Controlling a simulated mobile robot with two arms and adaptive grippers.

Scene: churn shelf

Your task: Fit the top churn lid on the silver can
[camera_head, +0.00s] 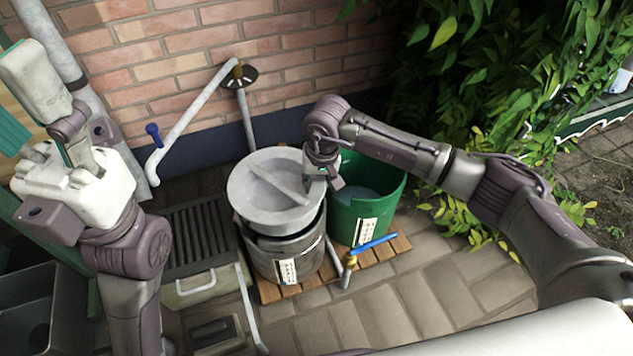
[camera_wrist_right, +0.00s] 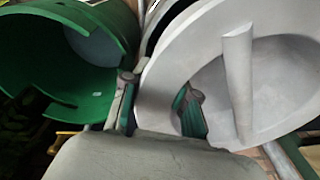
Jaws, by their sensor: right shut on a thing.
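The grey churn lid (camera_head: 262,212) is a round dish with a straight bar across it. In the head view it lies over the mouth of the silver can (camera_head: 306,262), slightly tilted, with a dark band between them. I cannot tell whether it touches the can. My right gripper (camera_head: 322,180) is shut on the lid's right rim. In the right wrist view the lid (camera_wrist_right: 215,70) has its rim between the fingers (camera_wrist_right: 158,108). My left gripper (camera_head: 58,158) is raised at the far left, away from the can; its fingers are unclear.
A green bucket (camera_head: 388,203) stands close to the can's right, on the same wooden pallet (camera_head: 400,243). A blue-handled tap (camera_head: 373,243) is in front. A drain grate (camera_head: 197,238) lies left, pipes (camera_head: 200,112) and brick wall behind. Paving at front right is clear.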

